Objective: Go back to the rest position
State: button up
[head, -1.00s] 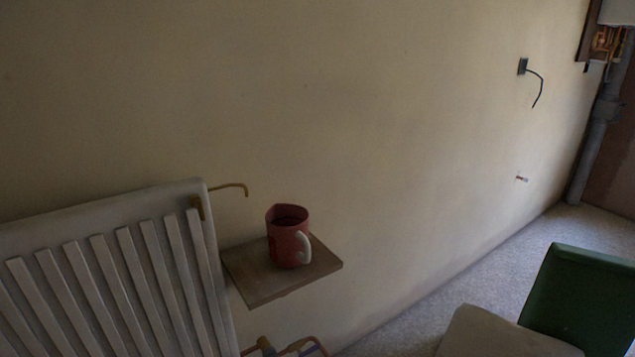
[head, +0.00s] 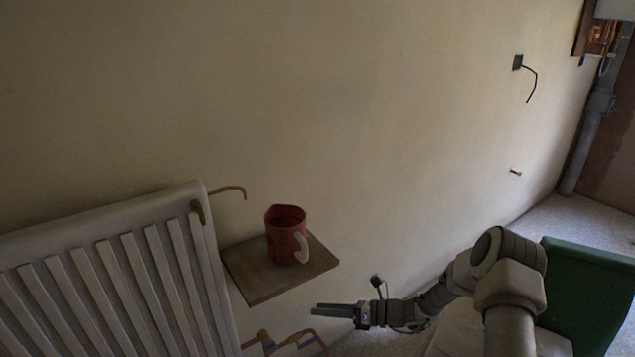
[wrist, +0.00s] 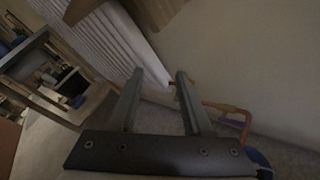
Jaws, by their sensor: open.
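My gripper (head: 318,311) is in the lower middle of the head view, below and a little right of the small wooden shelf. It points left, towards the radiator. In the wrist view its two fingers (wrist: 158,92) stand apart with nothing between them. My arm reaches in from the lower right. A red mug (head: 286,236) with a white handle stands upright on the wooden shelf (head: 255,283), apart from my gripper.
A white radiator (head: 110,260) is on the wall at left, with copper pipes (head: 300,340) below the shelf. A green chair (head: 590,290) is at right, partly behind my arm. A socket with a loose cable (head: 518,62) is high on the wall.

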jog(key=s+d+r+n+g+h, duration=0.1)
jog(key=s+r+n+g+h, duration=0.1)
jog(key=s+r+n+h, duration=0.5)
jog(key=s+d+r+n+g+h, duration=0.15)
jog(key=s+r+n, duration=0.35)
jog(key=r+n, duration=0.65)
jog(key=s+d+r+n+t+h, duration=0.3)
jog(key=s+d+r+n+h, duration=0.15)
jog(key=s+r, duration=0.35)
jog(key=s+d+r+n+t+h, duration=0.3)
jog(key=s+d+r+n, duration=0.3)
jog(key=s, duration=0.4)
notch_tip(320, 180, up, 23)
jog(key=m+p, duration=0.1)
jog(key=p, duration=2)
jog(key=shift+a+f+p, duration=0.2)
jog(key=shift+a+p, duration=0.2)
jog(key=shift+a, duration=0.05)
jog(key=shift+w+a+g, duration=0.1)
jog(key=shift+a+g, duration=0.1)
jog(key=shift+g, duration=0.05)
